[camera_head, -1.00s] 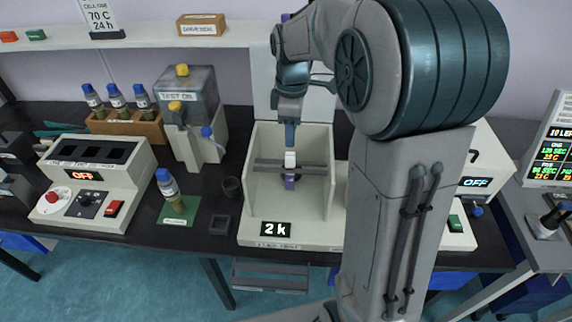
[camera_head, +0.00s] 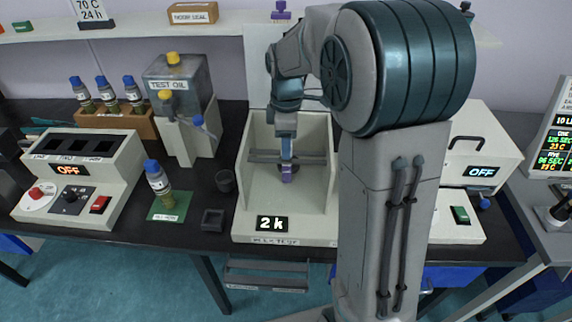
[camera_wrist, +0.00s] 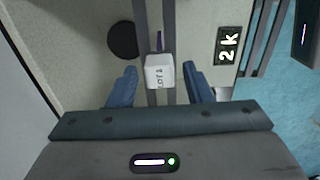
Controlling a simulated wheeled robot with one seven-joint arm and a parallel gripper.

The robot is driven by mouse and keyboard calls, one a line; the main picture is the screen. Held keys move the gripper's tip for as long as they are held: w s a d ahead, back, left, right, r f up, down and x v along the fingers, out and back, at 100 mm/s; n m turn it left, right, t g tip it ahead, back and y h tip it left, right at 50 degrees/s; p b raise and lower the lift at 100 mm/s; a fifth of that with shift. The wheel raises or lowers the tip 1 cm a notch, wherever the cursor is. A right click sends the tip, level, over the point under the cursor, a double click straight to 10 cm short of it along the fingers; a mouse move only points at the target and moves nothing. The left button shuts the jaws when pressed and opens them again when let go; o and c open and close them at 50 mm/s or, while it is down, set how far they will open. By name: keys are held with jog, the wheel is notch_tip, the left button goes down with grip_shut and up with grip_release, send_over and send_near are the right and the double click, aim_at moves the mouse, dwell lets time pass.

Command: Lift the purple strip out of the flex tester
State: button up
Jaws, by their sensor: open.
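The purple strip (camera_head: 288,174) stands in the flex tester (camera_head: 251,215), a pale open-fronted box marked 2 k, by its dark crossbars. In the wrist view a short purple piece of the strip (camera_wrist: 158,40) shows beyond its white labelled end block (camera_wrist: 159,76). My gripper (camera_head: 287,157) is inside the tester, above the purple part. In the wrist view my gripper (camera_wrist: 160,88) is open, one blue finger on each side of the white block, with gaps on both sides. In the head view the fingers cover the white block.
Dark bars (camera_wrist: 168,25) run close beside the strip. The tester has side walls and a back panel. A dark cup (camera_head: 225,181) and a small dark tray (camera_head: 213,219) stand to its left. An instrument reading OFF (camera_head: 481,160) stands to its right.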

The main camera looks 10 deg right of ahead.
jog(key=c, duration=0.9)
jog(key=shift+r+p, duration=4.65)
jog(key=shift+r, duration=1.25)
